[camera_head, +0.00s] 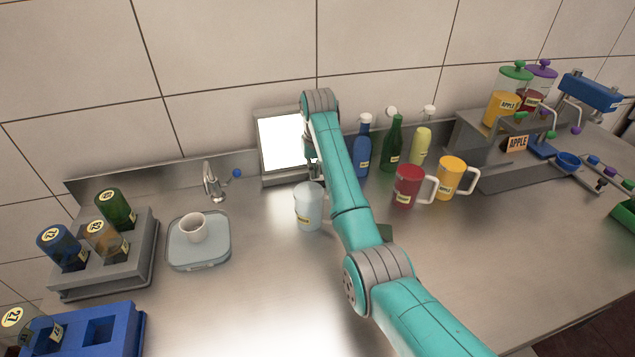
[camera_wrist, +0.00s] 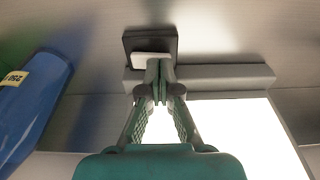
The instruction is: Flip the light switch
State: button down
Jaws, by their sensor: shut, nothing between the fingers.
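The light switch shows in the wrist view as a pale rocker (camera_wrist: 151,58) on a dark square plate (camera_wrist: 150,41). My gripper (camera_wrist: 159,68) is shut, with nothing between its fingers. Its fingertips are right at the rocker's lower edge and seem to touch it. A bright white panel (camera_wrist: 235,130) in a grey frame (camera_wrist: 225,77) lies beside the switch. In the head view this panel (camera_head: 281,142) stands against the wall and glows white. There my arm hides the switch and most of my gripper.
A pale blue cup (camera_head: 309,208) stands close to my arm. Blue (camera_head: 362,150), green (camera_head: 392,145) and yellow (camera_head: 420,148) bottles and red (camera_head: 407,187) and yellow (camera_head: 450,180) mugs stand just right of it. The front middle of the counter (camera_head: 240,300) is clear.

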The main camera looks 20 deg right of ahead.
jog(key=shift+f, duration=0.2)
jog(key=shift+r, duration=3.5)
jog(key=shift+d, duration=0.1)
